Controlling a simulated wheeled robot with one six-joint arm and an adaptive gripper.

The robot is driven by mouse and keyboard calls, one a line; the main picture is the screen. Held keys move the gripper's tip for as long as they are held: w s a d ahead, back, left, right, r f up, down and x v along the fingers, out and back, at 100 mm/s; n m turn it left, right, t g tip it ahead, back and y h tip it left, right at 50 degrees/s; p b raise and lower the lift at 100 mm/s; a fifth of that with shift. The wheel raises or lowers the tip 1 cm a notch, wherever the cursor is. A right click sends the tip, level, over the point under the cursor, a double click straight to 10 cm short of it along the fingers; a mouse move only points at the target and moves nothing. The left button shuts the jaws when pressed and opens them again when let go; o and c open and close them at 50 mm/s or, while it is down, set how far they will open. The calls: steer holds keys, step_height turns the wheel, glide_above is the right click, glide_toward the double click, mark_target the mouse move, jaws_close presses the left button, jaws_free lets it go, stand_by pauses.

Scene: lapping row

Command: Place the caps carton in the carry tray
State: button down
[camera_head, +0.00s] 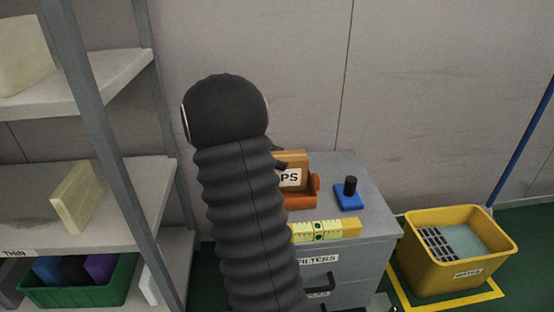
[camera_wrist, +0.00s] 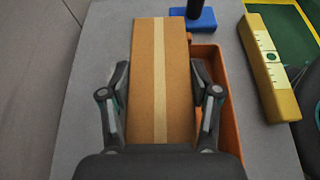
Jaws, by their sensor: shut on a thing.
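The caps carton (camera_head: 291,178) is a brown box with a white label, partly hidden behind my arm in the head view. In the wrist view the carton (camera_wrist: 146,70) shows its pale tape strip. My gripper (camera_wrist: 163,105) has one finger on each side of it and is shut on it. The orange carry tray (camera_head: 303,201) is on the grey cabinet top. In the wrist view the tray (camera_wrist: 234,130) shows along the carton's right side, its left part hidden by the carton. I cannot tell whether the carton touches the tray floor.
A blue block with a black knob (camera_head: 348,200) and a yellow level (camera_head: 340,230) lie on the cabinet top (camera_head: 376,222). A yellow bin (camera_head: 417,273) stands on the floor at right. A shelf rack (camera_head: 110,85) stands at left, with a green crate (camera_head: 84,296) low down.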

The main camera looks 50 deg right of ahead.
steer(key=shift+c, duration=1.2)
jaws_free()
steer(key=shift+w+a+r, duration=0.15)
steer(key=shift+r, duration=0.05)
steer(key=p+v, duration=0.2)
steer(key=v, duration=0.9)
steer(key=shift+w+a, duration=0.15)
steer(key=shift+a, duration=0.1)
